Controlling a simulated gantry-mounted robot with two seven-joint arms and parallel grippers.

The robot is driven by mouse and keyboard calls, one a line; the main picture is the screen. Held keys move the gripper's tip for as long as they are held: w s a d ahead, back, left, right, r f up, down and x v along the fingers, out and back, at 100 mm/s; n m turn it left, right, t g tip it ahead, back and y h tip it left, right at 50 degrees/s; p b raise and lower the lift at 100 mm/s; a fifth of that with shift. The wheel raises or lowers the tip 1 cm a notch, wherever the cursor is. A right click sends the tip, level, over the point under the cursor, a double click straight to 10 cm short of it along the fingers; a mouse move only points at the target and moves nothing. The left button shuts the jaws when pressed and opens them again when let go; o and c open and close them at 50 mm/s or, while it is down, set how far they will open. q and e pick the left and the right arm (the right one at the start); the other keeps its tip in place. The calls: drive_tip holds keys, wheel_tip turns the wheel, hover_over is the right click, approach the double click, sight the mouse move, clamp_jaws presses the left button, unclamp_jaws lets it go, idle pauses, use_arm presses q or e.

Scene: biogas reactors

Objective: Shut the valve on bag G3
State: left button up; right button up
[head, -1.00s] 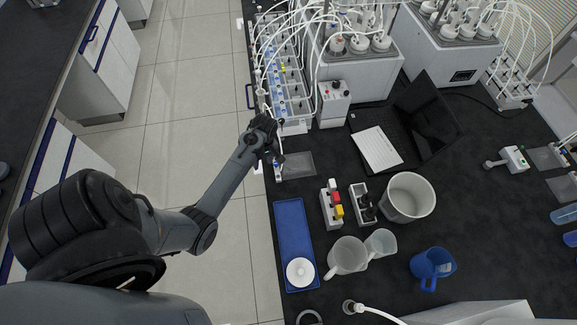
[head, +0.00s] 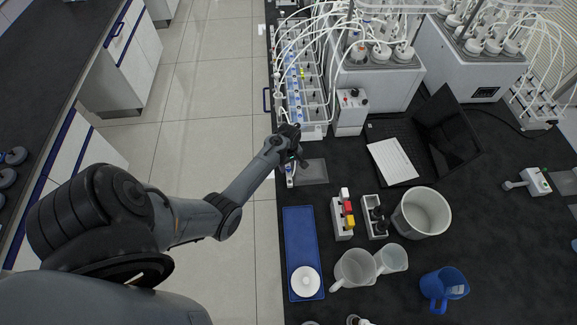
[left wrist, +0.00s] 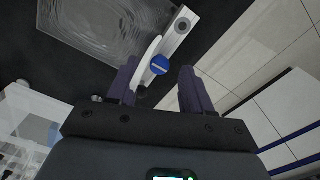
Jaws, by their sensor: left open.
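My left gripper (head: 298,155) is over the near end of the rack row, at the bench's left edge. In the left wrist view its two fingers (left wrist: 160,85) are apart, with nothing held between them. A round blue knob with a white stripe (left wrist: 160,65), apparently a valve, shows between the fingertips, nearer the left one; contact cannot be told. It sits by a pale strip-shaped fitting (left wrist: 178,32). A clear flat bag (left wrist: 95,25) lies beside it; it also shows in the head view (head: 314,172). No G3 label is readable. My right gripper is not in view.
A rack with tubes and blue-marked parts (head: 303,85) stands just beyond the gripper. A white box (head: 350,112) and a laptop (head: 395,160) are to the right. A blue tray (head: 298,225) lies nearer. The floor is left of the bench edge.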

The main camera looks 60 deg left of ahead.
use_arm(q)
drive_tip(key=shift+f, duration=0.55)
drive_tip(key=shift+c, duration=0.5)
clamp_jaws()
